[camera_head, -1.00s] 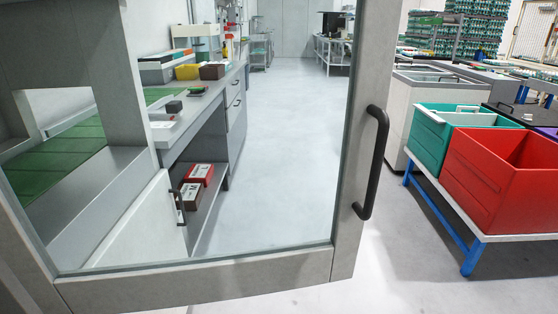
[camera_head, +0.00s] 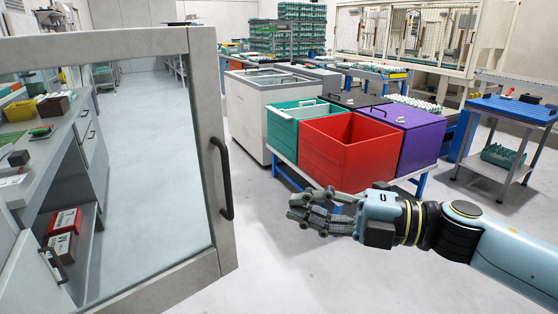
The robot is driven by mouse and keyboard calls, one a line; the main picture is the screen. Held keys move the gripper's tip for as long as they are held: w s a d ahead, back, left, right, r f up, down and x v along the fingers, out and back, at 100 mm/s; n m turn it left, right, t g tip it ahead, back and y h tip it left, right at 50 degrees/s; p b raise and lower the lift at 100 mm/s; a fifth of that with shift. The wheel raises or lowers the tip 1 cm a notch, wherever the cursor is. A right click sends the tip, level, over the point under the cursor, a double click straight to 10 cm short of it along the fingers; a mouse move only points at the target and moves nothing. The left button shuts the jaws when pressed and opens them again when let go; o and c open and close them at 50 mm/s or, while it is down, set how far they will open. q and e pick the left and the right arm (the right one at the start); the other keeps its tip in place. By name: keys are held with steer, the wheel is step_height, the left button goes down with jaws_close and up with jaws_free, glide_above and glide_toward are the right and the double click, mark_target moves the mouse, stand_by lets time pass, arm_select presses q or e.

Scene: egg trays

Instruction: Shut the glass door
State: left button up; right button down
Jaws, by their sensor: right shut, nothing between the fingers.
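The glass door (camera_head: 205,120) has a grey frame and a clear pane and stands open at the left of the head view. Its black curved handle (camera_head: 223,178) is on the frame's right-hand upright. My right gripper (camera_head: 298,209) is to the right of the handle, apart from it, with the arm coming in from the right. Its fingers are shut and hold nothing. My left gripper is not in view. The door's hinge side is outside the picture.
A red bin (camera_head: 350,155), a teal bin (camera_head: 285,130) and a purple bin (camera_head: 415,140) stand on a low table behind my right gripper. A blue-topped cart (camera_head: 510,108) is at the right. The floor (camera_head: 290,270) between door and gripper is clear.

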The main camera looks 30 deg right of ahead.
steer(key=w+a+r+p, duration=0.2)
steer(key=w+a+p, duration=0.1)
steer(key=w+a, duration=0.4)
steer(key=w, duration=0.3)
steer(key=shift+w+r+n+p, duration=0.15)
steer(key=shift+w+n+p, duration=0.1)
steer(key=shift+n+p, duration=0.1)
steer(key=shift+w, duration=0.1)
